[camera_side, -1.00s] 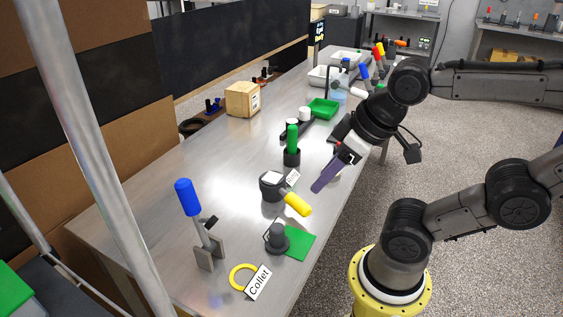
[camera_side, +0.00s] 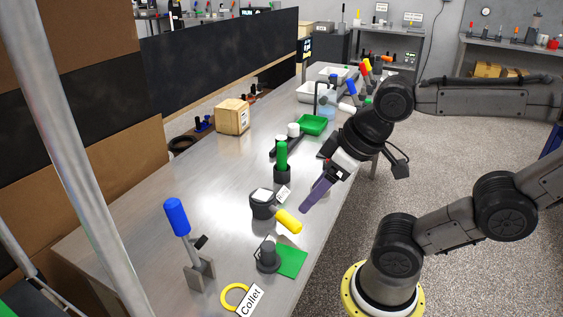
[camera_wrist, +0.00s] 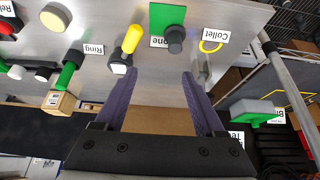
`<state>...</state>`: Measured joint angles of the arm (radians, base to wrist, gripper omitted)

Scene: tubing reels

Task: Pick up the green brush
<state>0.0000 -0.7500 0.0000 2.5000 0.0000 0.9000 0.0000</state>
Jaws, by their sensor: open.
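An upright green handle (camera_side: 282,155), which I take to be the green brush, stands in a short black holder (camera_side: 282,173) on the bench. Its bristles cannot be made out. In the wrist view the green handle (camera_wrist: 67,74) is left of my fingers. My gripper (camera_side: 304,208) has long purple fingers and hangs near the bench's right edge, in front of and to the right of the green handle, apart from it. In the wrist view my gripper (camera_wrist: 160,74) has its fingers wide apart with nothing between them.
A yellow-handled tool (camera_side: 287,221) lies close to my fingertips. A blue-handled tool (camera_side: 176,216), a green square (camera_side: 292,262) with a grey piece and a yellow ring (camera_side: 233,296) are nearer. A green tray (camera_side: 312,125) and wooden box (camera_side: 232,117) stand farther back.

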